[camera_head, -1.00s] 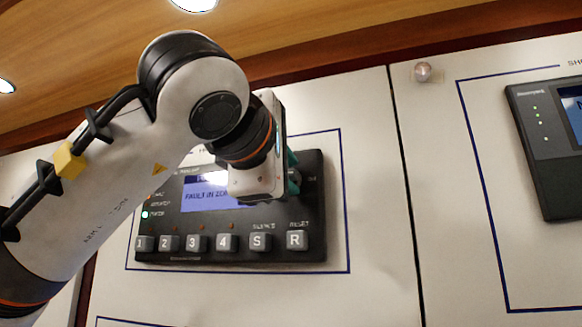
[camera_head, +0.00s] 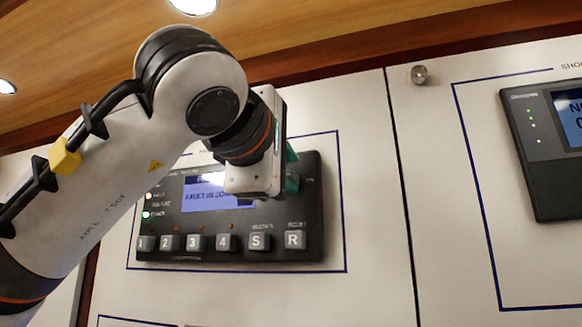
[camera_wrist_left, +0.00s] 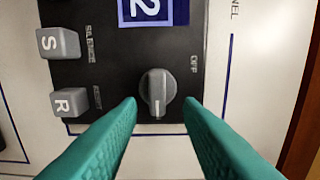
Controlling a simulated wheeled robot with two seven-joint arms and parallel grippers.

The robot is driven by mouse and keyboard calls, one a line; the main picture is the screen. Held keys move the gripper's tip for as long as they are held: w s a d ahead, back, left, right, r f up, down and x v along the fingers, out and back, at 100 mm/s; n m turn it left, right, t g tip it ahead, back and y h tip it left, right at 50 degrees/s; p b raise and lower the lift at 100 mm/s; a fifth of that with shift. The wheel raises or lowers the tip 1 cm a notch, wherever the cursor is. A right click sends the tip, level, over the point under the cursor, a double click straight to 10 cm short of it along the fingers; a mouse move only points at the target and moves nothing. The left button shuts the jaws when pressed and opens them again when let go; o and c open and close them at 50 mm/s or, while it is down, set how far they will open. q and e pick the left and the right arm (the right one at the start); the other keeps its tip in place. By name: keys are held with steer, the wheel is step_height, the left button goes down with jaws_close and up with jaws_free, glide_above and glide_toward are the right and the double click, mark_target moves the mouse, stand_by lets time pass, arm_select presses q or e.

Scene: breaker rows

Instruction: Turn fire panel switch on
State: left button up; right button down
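The dark fire panel (camera_head: 300,215) is mounted on the white wall panel, with a blue display (camera_head: 203,196) and a row of grey buttons. Its round grey switch knob (camera_wrist_left: 157,92) shows in the left wrist view, its ridge upright in that picture and a white mark toward the bottom. A label reading "OFF" lies to the right of the knob. My left gripper (camera_wrist_left: 160,104) is open, with one teal finger on each side of the knob's lower part. I cannot tell whether the fingers touch it. In the head view my wrist hides the knob. My right gripper is not in view.
The "S" (camera_wrist_left: 58,43) and "R" (camera_wrist_left: 70,102) buttons sit left of the fingers in the wrist view. A second dark device (camera_head: 545,160) hangs at the right. A small round fitting (camera_head: 419,75) is on the wall. The wall between both devices is clear.

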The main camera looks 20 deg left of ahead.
arm_select(q)
steer(key=shift+s+f, duration=0.15)
steer(key=shift+s, duration=0.2)
steer(key=s+b, duration=0.5)
steer(key=s, duration=0.6)
steer(key=shift+a, duration=0.15)
